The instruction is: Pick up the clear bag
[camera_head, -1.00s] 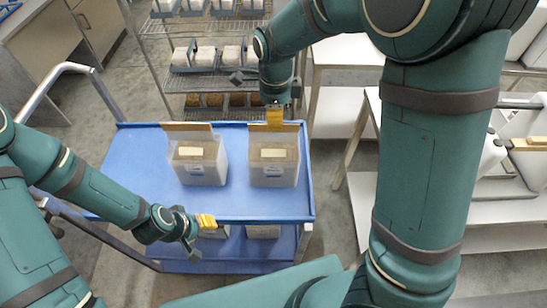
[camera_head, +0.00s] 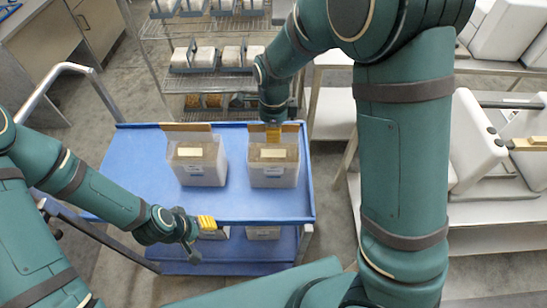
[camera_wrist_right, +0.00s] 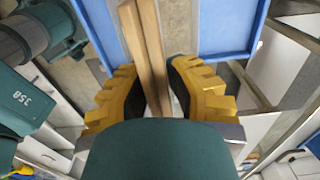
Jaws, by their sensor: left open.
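Two clear bags with brown contents and pale labels stand upright on a blue cart top (camera_head: 240,208): a left clear bag (camera_head: 202,176) and a right clear bag (camera_head: 274,178). Each has a wooden strip along its top back edge. My right gripper (camera_head: 273,134) is down at the strip of the right bag. My left gripper (camera_head: 206,222) is open and empty at the cart's front edge, apart from the bags.
More bags show on the cart's lower shelf (camera_head: 230,255). A wire rack (camera_head: 205,82) with several filled trays stands behind. White shelves with large white containers (camera_head: 480,135) stand on the right. The cart top left of the bags is clear.

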